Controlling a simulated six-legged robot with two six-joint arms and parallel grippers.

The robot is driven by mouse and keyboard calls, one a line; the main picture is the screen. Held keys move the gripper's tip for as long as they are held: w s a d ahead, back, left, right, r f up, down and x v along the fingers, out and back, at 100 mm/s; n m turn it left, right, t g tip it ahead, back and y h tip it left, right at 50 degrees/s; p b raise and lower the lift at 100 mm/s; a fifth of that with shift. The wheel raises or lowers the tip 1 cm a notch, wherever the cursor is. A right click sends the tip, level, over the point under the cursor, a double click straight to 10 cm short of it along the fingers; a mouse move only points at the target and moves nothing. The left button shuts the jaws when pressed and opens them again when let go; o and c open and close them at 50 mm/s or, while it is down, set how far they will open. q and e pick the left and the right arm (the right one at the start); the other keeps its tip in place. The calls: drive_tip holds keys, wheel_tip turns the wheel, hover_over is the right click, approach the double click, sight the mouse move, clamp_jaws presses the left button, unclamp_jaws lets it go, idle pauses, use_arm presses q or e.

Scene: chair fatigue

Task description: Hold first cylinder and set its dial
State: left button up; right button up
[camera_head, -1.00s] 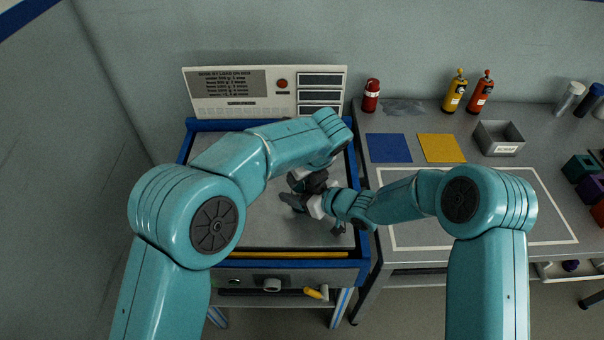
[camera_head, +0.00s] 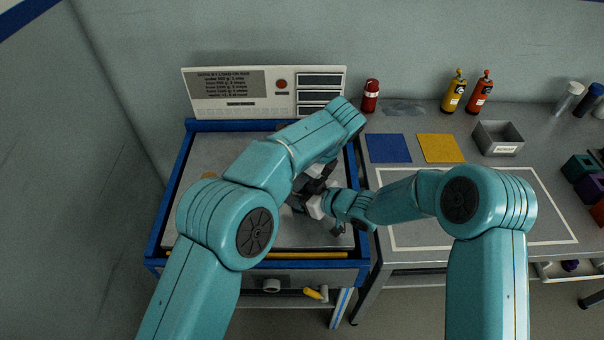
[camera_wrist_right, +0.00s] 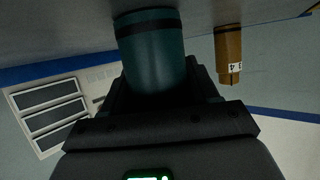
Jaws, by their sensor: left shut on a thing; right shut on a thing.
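A dark teal cylinder (camera_wrist_right: 155,55) with a black band stands between the jaws of my right gripper in the right wrist view. In the head view my right gripper (camera_head: 314,199) is over the blue-edged bench and shut; the cylinder there is hidden by the arms. My left gripper (camera_head: 313,180) comes down from above, right at the right gripper, and is shut; its fingertips and what they hold are hidden. No dial can be made out. An orange-brown cylinder (camera_wrist_right: 229,50) with a marked label shows apart from the jaws in the wrist view.
The blue-edged bench (camera_head: 178,190) has a sign panel (camera_head: 240,110) at its back. On the grey table to the right are a red canister (camera_head: 371,96), blue mat (camera_head: 388,148), yellow mat (camera_head: 441,148), yellow bottle (camera_head: 455,92), red bottle (camera_head: 481,92) and grey tray (camera_head: 499,147).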

idle(0.4)
use_arm(q)
drive_tip(key=o, duration=1.1)
drive_tip(key=shift+c, duration=0.2)
drive_tip(key=shift+r, duration=0.1)
wheel_tip(320, 180, up, 10)
use_arm(e)
drive_tip(key=o, duration=1.4)
